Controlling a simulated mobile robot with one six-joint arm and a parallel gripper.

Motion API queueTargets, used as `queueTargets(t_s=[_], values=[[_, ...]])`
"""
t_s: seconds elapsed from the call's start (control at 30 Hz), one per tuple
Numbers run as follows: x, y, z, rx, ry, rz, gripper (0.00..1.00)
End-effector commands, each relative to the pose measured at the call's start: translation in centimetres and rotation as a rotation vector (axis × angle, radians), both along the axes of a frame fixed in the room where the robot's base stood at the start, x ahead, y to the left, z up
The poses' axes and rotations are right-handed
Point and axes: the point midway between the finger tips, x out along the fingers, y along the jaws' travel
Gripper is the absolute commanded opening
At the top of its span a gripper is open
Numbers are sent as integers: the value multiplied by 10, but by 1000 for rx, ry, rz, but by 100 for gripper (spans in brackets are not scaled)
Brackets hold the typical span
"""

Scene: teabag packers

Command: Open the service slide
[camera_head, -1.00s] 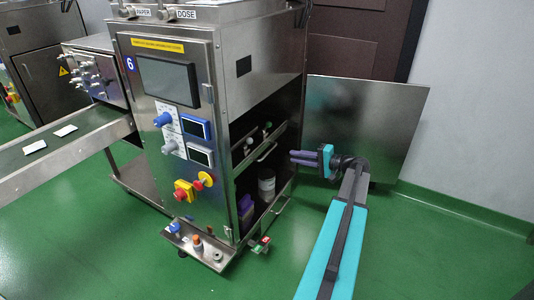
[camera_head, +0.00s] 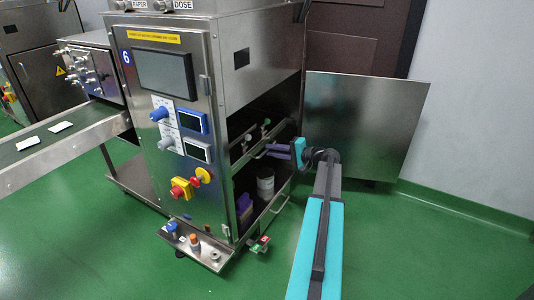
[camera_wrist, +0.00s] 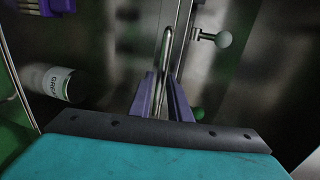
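The service slide (camera_head: 283,135) is a metal shelf front in the upper part of the open side bay of the packing machine. Its bent bar handle (camera_wrist: 167,47) runs upright in the wrist view. My gripper (camera_head: 272,150) reaches into the bay from the right at the handle. In the wrist view its two purple fingers (camera_wrist: 160,82) stand apart, one on each side of the handle's lower part. A gap shows between them, and I cannot tell whether either touches the bar. In the head view the fingers partly hide the handle.
A pale ball knob (camera_wrist: 223,39) and a green knob (camera_wrist: 197,113) are close to the handle. A white labelled can (camera_head: 265,185) stands lower in the bay above a lower handle (camera_head: 281,205). The open metal door panel (camera_head: 365,120) stands behind my arm. Green floor is clear at right.

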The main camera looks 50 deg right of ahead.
Motion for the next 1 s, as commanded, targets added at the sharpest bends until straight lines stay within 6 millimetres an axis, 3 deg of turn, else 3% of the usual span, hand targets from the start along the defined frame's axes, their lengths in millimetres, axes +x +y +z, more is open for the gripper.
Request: queueTargets(t_s=[0.23, 0.6, 0.73, 1.0], values=[[23, 6, -5, 1, 0, 1, 17], [27, 7, -5, 1, 0, 1, 17], [27, 7, -5, 0, 0, 1, 0], [27, 8, -5, 0, 0, 2, 0]])
